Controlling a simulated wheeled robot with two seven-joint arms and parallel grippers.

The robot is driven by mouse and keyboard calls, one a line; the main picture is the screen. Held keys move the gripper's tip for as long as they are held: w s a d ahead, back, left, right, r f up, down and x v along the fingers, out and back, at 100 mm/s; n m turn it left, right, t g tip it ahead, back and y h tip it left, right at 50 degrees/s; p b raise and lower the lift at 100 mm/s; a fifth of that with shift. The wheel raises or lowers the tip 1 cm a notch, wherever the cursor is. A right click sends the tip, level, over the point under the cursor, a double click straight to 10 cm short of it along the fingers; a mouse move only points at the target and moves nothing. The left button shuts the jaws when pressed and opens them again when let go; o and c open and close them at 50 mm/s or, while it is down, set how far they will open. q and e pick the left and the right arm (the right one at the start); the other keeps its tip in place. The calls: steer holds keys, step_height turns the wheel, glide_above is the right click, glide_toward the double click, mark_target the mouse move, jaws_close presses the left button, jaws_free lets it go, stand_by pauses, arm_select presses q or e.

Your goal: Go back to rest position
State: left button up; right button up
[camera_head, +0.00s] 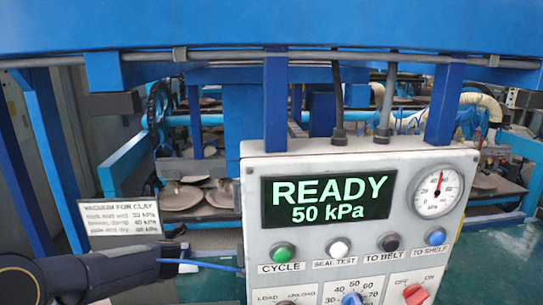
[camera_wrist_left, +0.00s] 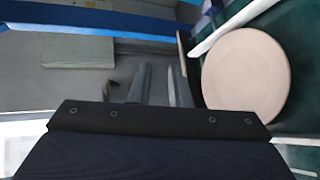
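My left arm comes in from the lower left in the head view, and its gripper (camera_head: 190,267) is left of the control panel (camera_head: 258,225), apart from its face. In the left wrist view the two grey fingers (camera_wrist_left: 160,88) stand apart with nothing between them. A round pale plate (camera_wrist_left: 245,75) is to the right of the fingers, not held. The panel screen (camera_head: 327,198) reads READY 50 kPa. My right gripper is not in view.
The panel has a green CYCLE button (camera_head: 283,252), a pressure gauge (camera_head: 436,191), a blue knob (camera_head: 352,299) and a red switch (camera_head: 416,294). A vacuum sign (camera_head: 121,214) stands at left. Racks with plates (camera_head: 181,196) are behind. A blue beam (camera_head: 270,25) crosses the top.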

arm_select(q)
steer(key=s+d+r+m+t+h+b, duration=0.45)
steer(key=s+d+m+h, duration=0.65)
steer(key=m, duration=0.4)
steer(key=s+d+f+m+g+h+b, duration=0.1)
steer(key=s+f+m+g, duration=0.3)
steer(key=s, duration=1)
steer(key=s+d+f+m+g+h+b, duration=0.1)
steer(key=s+d+f+m+g, duration=0.2)
steer(key=s+f+m+g, duration=0.2)
steer(key=s+f+m, duration=0.3)
steer(key=s+f, duration=0.3)
steer(key=s, duration=0.3)
steer(key=shift+d+f+h, duration=0.2)
steer(key=shift+f+h, duration=0.1)
steer(key=shift+h, duration=0.1)
